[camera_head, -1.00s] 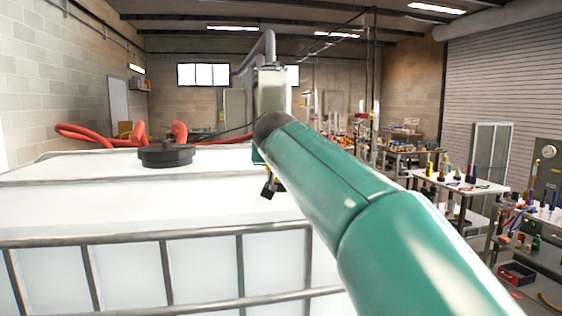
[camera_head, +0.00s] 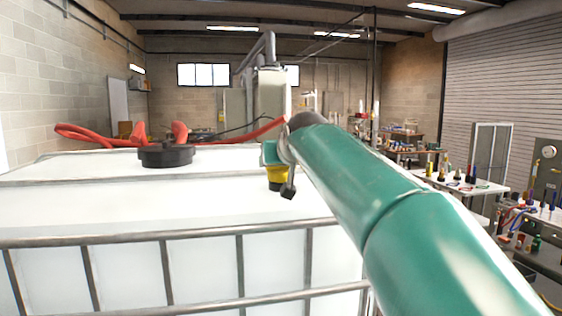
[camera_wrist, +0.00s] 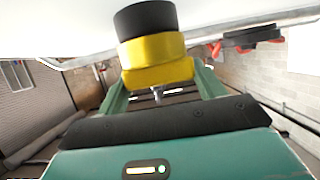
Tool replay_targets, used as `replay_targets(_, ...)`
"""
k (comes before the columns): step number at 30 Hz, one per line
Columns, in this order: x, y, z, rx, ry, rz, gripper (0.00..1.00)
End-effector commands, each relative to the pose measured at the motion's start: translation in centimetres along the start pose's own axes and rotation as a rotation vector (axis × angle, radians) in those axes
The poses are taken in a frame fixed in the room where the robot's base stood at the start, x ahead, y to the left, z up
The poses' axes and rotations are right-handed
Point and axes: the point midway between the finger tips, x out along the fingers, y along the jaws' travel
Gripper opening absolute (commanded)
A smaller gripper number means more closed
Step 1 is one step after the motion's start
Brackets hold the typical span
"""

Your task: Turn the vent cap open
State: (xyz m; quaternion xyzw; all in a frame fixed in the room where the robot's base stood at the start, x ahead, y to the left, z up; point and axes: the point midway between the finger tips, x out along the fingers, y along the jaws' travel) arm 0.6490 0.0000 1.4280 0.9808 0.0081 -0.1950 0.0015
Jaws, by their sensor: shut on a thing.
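The yellow vent cap (camera_wrist: 155,62), with a black part (camera_wrist: 145,18) at one end, fills the top middle of the wrist view. My gripper (camera_wrist: 160,84) has its green fingers on either side of the yellow part and is shut on it. In the head view the yellow cap (camera_head: 277,173) shows below the end of my green arm, over the white tank top (camera_head: 120,190). My fingers are mostly hidden there. I cannot tell whether the black part is joined to the tank or how far the cap is turned.
A wide black lid (camera_head: 165,155) sits on the tank to the left of my gripper. Red hoses (camera_head: 110,137) lie behind it. A metal cage rail (camera_head: 130,238) runs along the tank's front. Workbenches (camera_head: 460,183) with small items stand at the right.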

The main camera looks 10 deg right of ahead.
Motion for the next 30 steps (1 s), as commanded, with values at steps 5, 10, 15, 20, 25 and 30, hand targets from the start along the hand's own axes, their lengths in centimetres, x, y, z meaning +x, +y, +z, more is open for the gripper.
replay_targets(5,0.1,-0.1,0.2,-0.001,-0.005,-0.001,0.45)
replay_targets(10,0.1,-0.1,0.1,-0.001,-0.003,0.0,0.9)
replay_targets(15,0.0,0.0,0.1,0.0,-0.002,0.0,0.9)
replay_targets(20,-0.3,0.0,0.0,0.0,0.0,0.001,0.9)
replay_targets(25,-2.4,0.0,-0.1,0.0,0.003,0.001,0.9)
replay_targets(30,-6.2,0.0,-0.1,0.0,0.003,0.001,0.9)
